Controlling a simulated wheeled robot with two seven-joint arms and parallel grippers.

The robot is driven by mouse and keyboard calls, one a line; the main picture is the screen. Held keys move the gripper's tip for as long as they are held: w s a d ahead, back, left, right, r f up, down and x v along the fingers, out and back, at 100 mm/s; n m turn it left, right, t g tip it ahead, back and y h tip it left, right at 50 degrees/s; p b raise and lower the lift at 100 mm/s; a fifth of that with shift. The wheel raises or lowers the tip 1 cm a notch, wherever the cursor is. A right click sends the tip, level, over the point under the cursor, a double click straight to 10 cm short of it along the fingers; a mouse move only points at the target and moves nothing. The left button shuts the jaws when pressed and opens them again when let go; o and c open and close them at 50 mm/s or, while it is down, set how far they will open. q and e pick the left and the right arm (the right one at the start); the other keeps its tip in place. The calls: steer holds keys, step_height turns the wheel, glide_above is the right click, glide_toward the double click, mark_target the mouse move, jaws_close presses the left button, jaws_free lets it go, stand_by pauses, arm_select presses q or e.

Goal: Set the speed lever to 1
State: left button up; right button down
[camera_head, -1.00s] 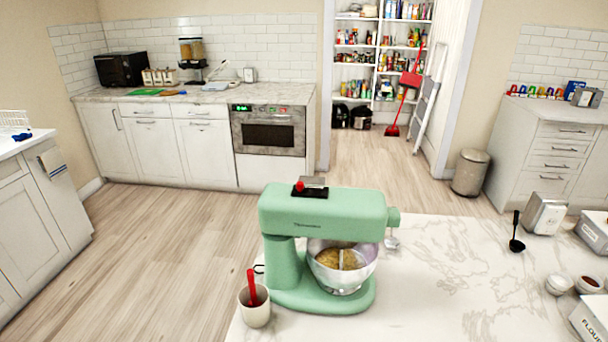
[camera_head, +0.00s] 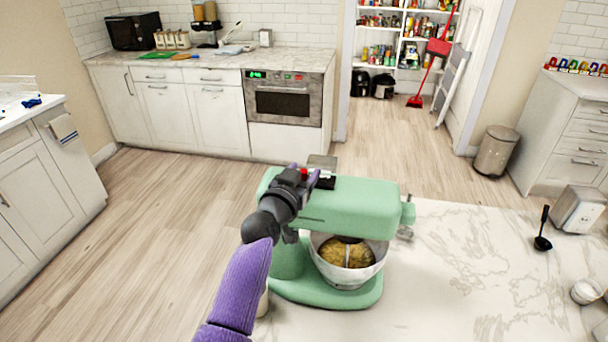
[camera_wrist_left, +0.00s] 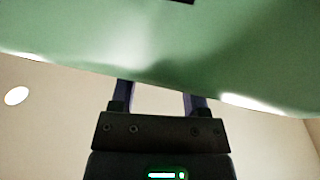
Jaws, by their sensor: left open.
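The green stand mixer (camera_head: 350,196) stands on the marble counter, its bowl (camera_head: 347,265) of yellowish mix under the head. On top of the head is a black plate (camera_head: 326,182) with a red-tipped lever (camera_head: 304,172), partly hidden by my gripper. In the left wrist view the open fingers (camera_wrist_left: 160,98) point up at the green mixer body (camera_wrist_left: 170,50), and the lever is not visible. My right gripper is not in view.
The counter (camera_head: 450,270) right of the mixer is mostly clear, with a black ladle (camera_head: 543,240), a metal dispenser (camera_head: 579,209) and a small bowl (camera_head: 586,291) at the far right. A cup beside the mixer is almost wholly hidden behind my left arm.

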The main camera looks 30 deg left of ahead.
arm_select(q)
steer(key=shift+w, duration=0.3)
steer(key=shift+c, duration=0.3)
jaws_close()
stand_by(0.9)
steer(key=shift+d, duration=0.1)
